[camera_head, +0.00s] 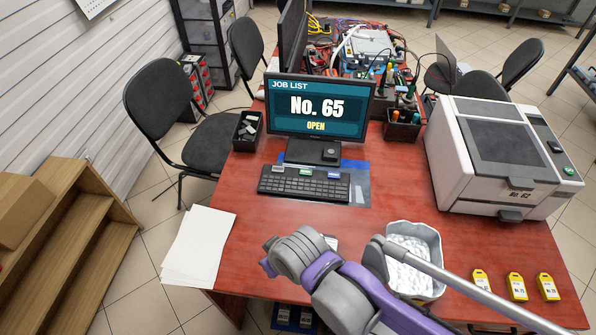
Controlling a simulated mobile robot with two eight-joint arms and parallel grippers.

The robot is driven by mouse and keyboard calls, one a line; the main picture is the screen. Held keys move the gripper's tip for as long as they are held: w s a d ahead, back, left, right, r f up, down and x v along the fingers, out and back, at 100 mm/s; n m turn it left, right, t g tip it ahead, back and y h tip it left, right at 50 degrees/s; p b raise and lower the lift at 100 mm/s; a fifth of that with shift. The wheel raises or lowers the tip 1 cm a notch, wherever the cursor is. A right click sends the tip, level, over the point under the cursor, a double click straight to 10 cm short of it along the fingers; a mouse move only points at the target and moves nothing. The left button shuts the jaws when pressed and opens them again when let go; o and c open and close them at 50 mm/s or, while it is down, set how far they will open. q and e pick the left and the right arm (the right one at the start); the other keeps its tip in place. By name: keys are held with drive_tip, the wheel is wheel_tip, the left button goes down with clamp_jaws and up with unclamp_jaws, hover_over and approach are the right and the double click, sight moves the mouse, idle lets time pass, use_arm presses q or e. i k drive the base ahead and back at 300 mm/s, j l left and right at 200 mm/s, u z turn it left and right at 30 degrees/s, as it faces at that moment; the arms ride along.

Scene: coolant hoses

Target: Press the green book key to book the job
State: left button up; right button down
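The black keyboard (304,184) lies on the red desk in front of the monitor. Along its back edge are small coloured tabs, and the middle one looks like the green key (305,171). A blue one sits to its right and a pale one to its left. The monitor (318,108) reads JOB LIST, No. 65, OPEN. A purple and grey arm of mine reaches in from the lower right, over the front of the desk and apart from the keyboard. I see no fingertips of either gripper.
A white and grey machine (500,157) with a green button stands at the right. A white bin (415,246) is partly behind my arm. Yellow tags (517,287) and white papers (201,247) lie near the front. A dark box (247,131) is left of the monitor.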

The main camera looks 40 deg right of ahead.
sight(304, 173)
drive_tip(key=z, duration=1.6)
